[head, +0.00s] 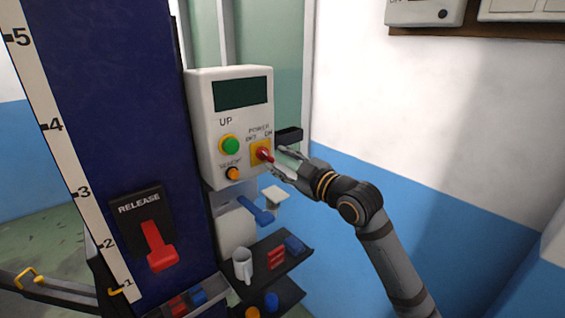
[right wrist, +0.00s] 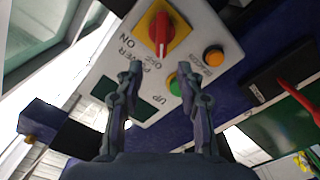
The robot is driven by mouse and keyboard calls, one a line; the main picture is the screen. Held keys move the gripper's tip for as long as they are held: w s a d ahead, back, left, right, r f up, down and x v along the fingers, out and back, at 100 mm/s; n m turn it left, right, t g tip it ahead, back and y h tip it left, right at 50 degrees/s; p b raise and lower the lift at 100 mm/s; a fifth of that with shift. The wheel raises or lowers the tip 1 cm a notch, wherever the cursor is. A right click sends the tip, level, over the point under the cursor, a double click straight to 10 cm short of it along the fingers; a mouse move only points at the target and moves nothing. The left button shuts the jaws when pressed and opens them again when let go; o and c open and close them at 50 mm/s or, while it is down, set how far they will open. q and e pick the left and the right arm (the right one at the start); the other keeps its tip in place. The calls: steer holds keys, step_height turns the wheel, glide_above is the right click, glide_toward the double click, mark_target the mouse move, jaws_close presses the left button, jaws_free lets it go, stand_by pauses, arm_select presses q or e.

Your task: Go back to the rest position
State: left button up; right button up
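The white control box (head: 201,135) hangs on the dark blue column. Its red power knob (head: 263,154) sits on a yellow plate, beside the lettering POWER and ON. My right gripper (head: 276,161) is in front of this knob, coming from the right. In the right wrist view the gripper (right wrist: 158,69) has its two fingers apart with nothing between them. The knob (right wrist: 162,35) shows just beyond the fingertips, and I cannot tell if they touch it. My left gripper does not show.
The box has a dark display (head: 240,93), a green UP button (head: 230,145) and an orange button (head: 233,174). A red RELEASE lever (head: 160,247) is on the column. Shelves below hold a white mug (head: 243,265) and small blue and red items. The wall at right leaves free room.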

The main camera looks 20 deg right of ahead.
steer(key=shift+s, duration=0.5)
